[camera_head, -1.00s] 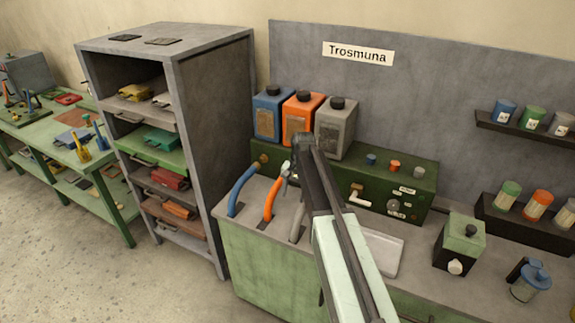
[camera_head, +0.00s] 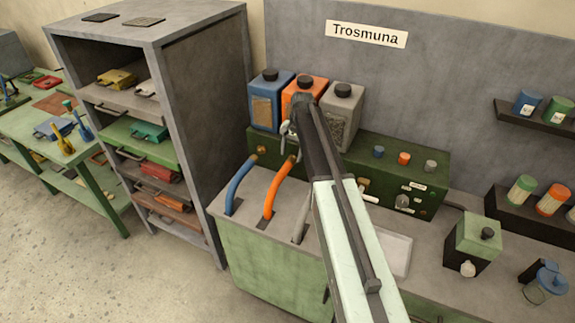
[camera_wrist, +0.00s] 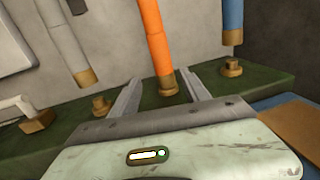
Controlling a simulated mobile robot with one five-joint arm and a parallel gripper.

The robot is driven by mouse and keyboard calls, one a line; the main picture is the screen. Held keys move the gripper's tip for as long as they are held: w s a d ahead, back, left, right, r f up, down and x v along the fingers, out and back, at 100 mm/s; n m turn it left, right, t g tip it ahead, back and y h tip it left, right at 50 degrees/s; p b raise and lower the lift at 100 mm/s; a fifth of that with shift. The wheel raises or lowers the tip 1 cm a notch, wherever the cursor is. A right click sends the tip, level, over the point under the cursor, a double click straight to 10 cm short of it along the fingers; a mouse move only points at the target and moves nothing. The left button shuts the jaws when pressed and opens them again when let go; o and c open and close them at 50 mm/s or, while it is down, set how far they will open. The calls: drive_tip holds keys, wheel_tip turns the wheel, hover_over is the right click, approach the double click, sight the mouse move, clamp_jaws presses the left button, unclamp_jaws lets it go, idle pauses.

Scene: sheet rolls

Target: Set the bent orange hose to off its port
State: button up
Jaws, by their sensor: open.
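The bent orange hose (camera_head: 277,190) rises from the grey bench top and curves to the front of the green console (camera_head: 375,182). In the wrist view, the orange hose (camera_wrist: 155,35) ends in a brass fitting that appears seated on its port (camera_wrist: 168,90). My gripper (camera_wrist: 165,78) is open, with one finger on each side of this fitting; I cannot tell whether they touch it. In the head view, my gripper (camera_head: 288,132) is at the console, and my arm hides part of the area behind it.
A blue hose (camera_head: 238,185) stands left of the orange one and a grey hose (camera_head: 300,222) right of it. In the wrist view, both brass ends hang apart from their ports. Blue, orange and grey canisters (camera_head: 343,115) stand behind. A white tray (camera_head: 397,252) lies right of my arm.

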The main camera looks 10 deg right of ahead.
sight(288, 165)
drive_tip(key=f+b, duration=0.2)
drive_tip(key=a+f+b, duration=0.1)
drive_tip(key=f+b, duration=0.1)
drive_tip(key=f, duration=0.1)
drive_tip(key=f+b, duration=0.2)
drive_tip(key=shift+w+a+f, duration=0.15)
drive_tip(key=shift+w+a, duration=0.15)
drive_tip(key=shift+w, duration=0.1)
clamp_jaws()
drive_tip(key=shift+s+d, duration=0.1)
idle(0.7)
